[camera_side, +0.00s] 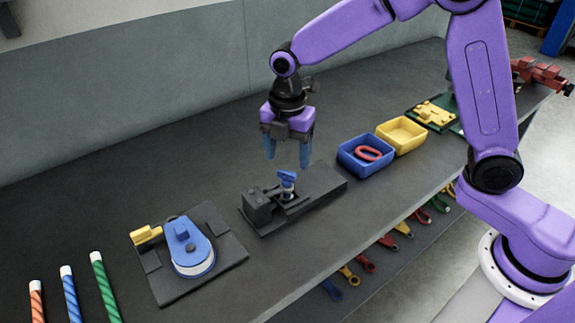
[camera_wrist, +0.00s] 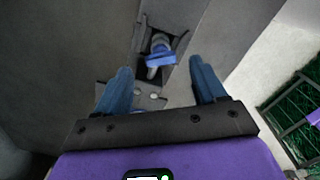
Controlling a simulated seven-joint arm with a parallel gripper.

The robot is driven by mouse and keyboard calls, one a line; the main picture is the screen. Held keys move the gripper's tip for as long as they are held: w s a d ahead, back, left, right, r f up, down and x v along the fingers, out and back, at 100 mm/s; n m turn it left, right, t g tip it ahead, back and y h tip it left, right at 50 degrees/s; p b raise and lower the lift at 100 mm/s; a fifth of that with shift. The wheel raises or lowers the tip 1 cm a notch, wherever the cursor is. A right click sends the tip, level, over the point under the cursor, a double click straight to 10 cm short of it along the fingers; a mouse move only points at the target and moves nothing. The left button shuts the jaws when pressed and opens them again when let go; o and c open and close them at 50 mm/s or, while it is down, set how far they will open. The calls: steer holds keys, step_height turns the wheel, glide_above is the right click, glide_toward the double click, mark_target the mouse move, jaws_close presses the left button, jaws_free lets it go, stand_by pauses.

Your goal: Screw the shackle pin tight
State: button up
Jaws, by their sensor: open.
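The shackle pin (camera_side: 287,178) has a blue head and stands upright in a dark clamp fixture (camera_side: 259,205) on the bench. The pin also shows in the wrist view (camera_wrist: 160,58), just beyond and between my fingertips. A pale metal part below the blue head is partly visible; the thread is hidden. My gripper (camera_side: 287,160), with two blue fingers, is open and empty above the pin. The fingers point down on either side of it, and do not touch it. The gripper also shows in the wrist view (camera_wrist: 160,78).
A blue block device on a dark plate (camera_side: 225,236) stands to the left, with striped rope pieces (camera_side: 71,293) beyond. A blue bin (camera_side: 346,160) holding a red ring and a yellow bin (camera_side: 401,134) stand to the right. Bare bench lies behind the fixture.

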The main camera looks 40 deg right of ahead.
mark_target(287, 176)
steer(key=shift+f, duration=2)
steer(key=c, duration=1.1)
steer(key=shift+o, duration=0.2)
